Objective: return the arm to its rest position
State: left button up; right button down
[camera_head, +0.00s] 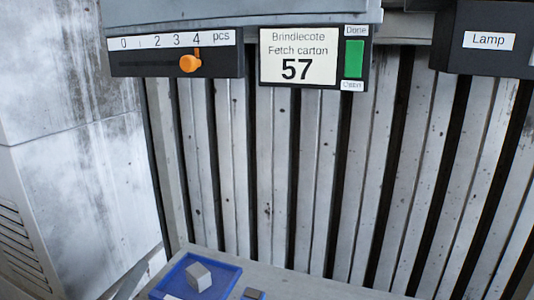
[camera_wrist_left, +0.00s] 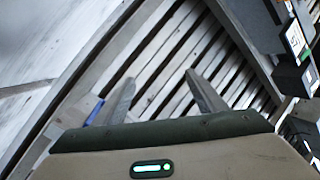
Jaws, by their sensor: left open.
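My left gripper (camera_wrist_left: 160,76) shows in the left wrist view. Its two grey fingers stand well apart with nothing between them. Behind the fingers are the grey slats of the housing (camera_head: 285,170). I cannot make out the left gripper clearly in the head view. My right gripper is in neither view.
A blue tray (camera_head: 228,281) holding a grey block (camera_head: 199,277) is on a grey ledge (camera_head: 305,286) at the bottom. Above hang a slider panel with an orange knob (camera_head: 190,63), a "Fetch carton 57" sign (camera_head: 298,56) with a green switch (camera_head: 354,58), and a "Lamp" panel (camera_head: 488,41).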

pick_arm(q)
jog(key=s+a+f+n+g+y, duration=0.45)
jog(key=f+n+y, duration=0.35)
jog(key=n, duration=0.4)
jog(key=s+a+f+n+g+y, duration=0.3)
jog(key=s+f+n+y, duration=0.2)
jog(key=f+n, duration=0.65)
jog(key=s+d+f+n+g+h, duration=0.2)
jog(key=s+d+f+g, duration=0.4)
jog(key=s, duration=0.4)
jog(key=s+d+f+n+g+h, duration=0.35)
jog(key=s+d+f, duration=0.4)
jog(key=s, duration=0.25)
notch_tip(320, 180, down, 30)
jog(key=s+m+g, duration=0.1)
jog(key=s+g, duration=0.1)
jog(key=s+a+f+g, duration=0.1)
jog(key=s+a+f, duration=0.2)
jog(key=s+f, duration=1.3)
jog(key=shift+s+a+y, duration=0.15)
jog(key=shift+s+y, duration=0.3)
jog(key=shift+s, duration=0.45)
